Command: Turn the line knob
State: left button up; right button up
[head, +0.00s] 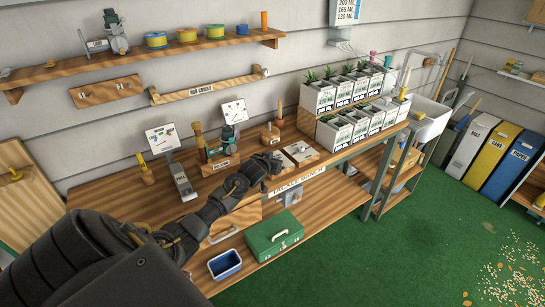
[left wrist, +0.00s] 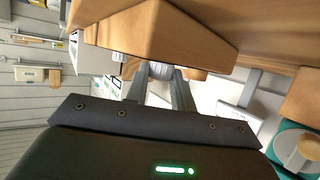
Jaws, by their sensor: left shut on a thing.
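My left gripper (head: 270,160) reaches in from the left over the tackle bench, at the front left of a wooden block with a pale top plate (head: 299,151). In the left wrist view, its two grey fingers (left wrist: 160,92) are shut on a small grey round knob (left wrist: 160,70). The knob sits against a tilted-looking wooden block (left wrist: 165,32). The gripper hides the knob in the head view. I cannot read any turn mark on it. My right gripper is not in view.
A teal reel on a wooden stand (head: 222,150) is left of my gripper and also shows in the left wrist view (left wrist: 297,150). Potted plants (head: 335,92) stand behind to the right. A green box (head: 273,235) and blue bin (head: 225,265) sit on the lower shelf.

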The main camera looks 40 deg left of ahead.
pick_arm(q)
jog(key=n+y, duration=0.1)
jog(key=n+g+y, duration=0.1)
jog(key=shift+w+d+n+y, duration=0.15)
jog(key=shift+d+n+y, duration=0.15)
jog(key=shift+d, duration=0.05)
jog(key=shift+w+d+n+g+y, duration=0.1)
jog(key=shift+n+g+y, duration=1)
jog(key=shift+n+y, duration=0.3)
jog(key=shift+p, duration=0.3)
jog(key=shift+n+g+y, duration=0.3)
jog(key=shift+n, duration=0.1)
jog(key=o, duration=1)
jog(key=v, duration=1)
jog(key=shift+s+d+r, duration=0.1)
jog(key=shift+s+d, duration=0.1)
jog(key=shift+d, duration=0.05)
